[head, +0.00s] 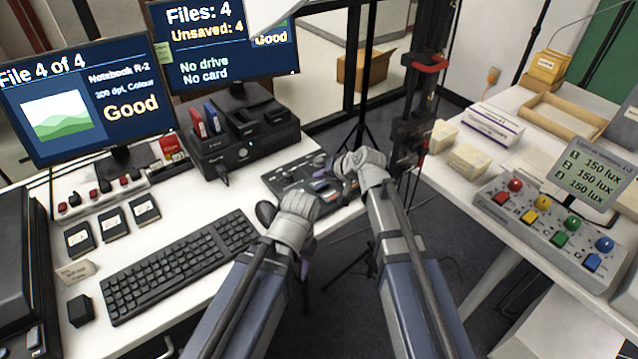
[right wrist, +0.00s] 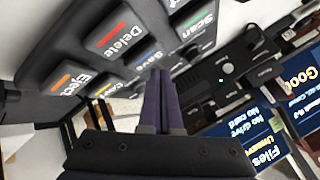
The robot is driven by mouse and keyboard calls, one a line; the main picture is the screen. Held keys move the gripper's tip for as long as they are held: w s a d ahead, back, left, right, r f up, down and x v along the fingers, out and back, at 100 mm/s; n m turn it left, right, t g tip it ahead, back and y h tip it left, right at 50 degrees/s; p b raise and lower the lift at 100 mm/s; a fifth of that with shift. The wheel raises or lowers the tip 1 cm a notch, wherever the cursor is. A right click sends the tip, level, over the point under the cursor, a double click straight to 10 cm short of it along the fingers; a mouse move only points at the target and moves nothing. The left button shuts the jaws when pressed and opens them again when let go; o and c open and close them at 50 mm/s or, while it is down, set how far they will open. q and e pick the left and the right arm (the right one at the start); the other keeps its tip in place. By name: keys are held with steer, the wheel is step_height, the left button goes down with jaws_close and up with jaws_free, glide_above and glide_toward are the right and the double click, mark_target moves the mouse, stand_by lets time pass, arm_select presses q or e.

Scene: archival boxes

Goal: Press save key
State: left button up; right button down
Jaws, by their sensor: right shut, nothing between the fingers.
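The dark key console (head: 287,180) lies on the white desk in the head view, partly behind my right gripper (head: 345,178). In the right wrist view its large labelled keys fill the upper left. The Save key (right wrist: 148,59) with blue lettering sits between the Delete key (right wrist: 119,38) and the Scan key (right wrist: 197,29). My right gripper (right wrist: 159,74) is shut and empty, its dark purple fingertips at the Save key's edge. I cannot tell whether they touch it. My left gripper (head: 290,215) is near the desk's front edge; its fingers are not clear.
A keyboard (head: 180,264) lies left of my arms. Two monitors (head: 225,42) stand behind; one reads Files: 4, Unsaved: 4, No drive, No card. A black dock (head: 243,149) sits behind the console. A second table (head: 455,185) at right holds a coloured-button box (head: 550,232).

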mark_target(321, 186)
steer(key=shift+f+b, duration=0.35)
steer(key=shift+f, duration=0.05)
steer(key=shift+f+b, duration=0.5)
stand_by(0.6)
steer(key=shift+r, duration=0.2)
steer(key=shift+r+p, duration=0.75)
steer(key=shift+p, duration=0.2)
step_height(321, 186, up, 5)
steer(key=p, duration=0.5)
stand_by(0.6)
